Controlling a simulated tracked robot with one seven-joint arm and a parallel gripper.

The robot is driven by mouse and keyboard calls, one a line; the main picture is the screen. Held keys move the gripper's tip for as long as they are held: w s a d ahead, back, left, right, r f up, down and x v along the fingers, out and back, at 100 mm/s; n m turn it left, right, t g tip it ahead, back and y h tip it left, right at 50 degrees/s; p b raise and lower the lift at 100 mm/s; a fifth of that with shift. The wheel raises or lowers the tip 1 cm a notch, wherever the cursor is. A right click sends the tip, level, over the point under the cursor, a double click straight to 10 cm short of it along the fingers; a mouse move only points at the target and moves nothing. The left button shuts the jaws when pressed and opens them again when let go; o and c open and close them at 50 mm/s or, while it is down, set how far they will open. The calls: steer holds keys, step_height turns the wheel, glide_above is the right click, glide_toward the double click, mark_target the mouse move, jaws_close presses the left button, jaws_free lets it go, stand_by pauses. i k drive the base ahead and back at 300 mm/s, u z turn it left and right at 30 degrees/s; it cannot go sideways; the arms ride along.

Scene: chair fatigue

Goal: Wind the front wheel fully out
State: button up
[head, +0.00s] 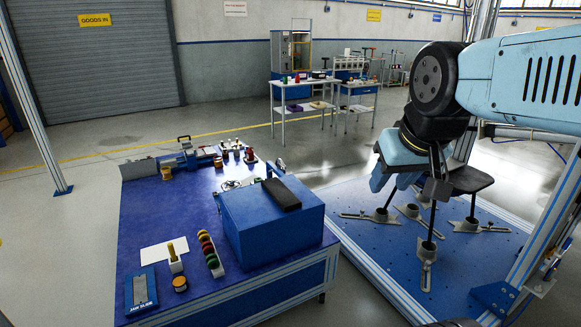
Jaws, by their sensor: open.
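I cannot make out a front wheel in this view. On the right, a blue perforated base plate (375,256) carries several grey foot clamps, one of them a near clamp (426,250). A dark seat-like pad (472,181) stands above them on slim legs. My light blue arm comes in from the upper right and bends down over the pad. My gripper (437,188) is at its lower end, dark and partly lost against the pad and legs. It looks open, with nothing seen between its jaws. Contact with the pad is unclear.
A blue-topped bench (160,215) on the left carries a large blue box (270,222), a rack of coloured knobs (211,255) and small tools. Metal posts frame the base plate. Further tables (303,108) stand behind. Open grey floor lies between.

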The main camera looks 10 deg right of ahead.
mark_target(282, 167)
steer(key=z, duration=0.35)
steer(key=i, duration=1.85)
steer(key=u, duration=0.5)
steer(key=k, duration=0.9)
steer(key=u, duration=0.2)
steer(key=i, duration=0.85)
steer(key=z, duration=0.05)
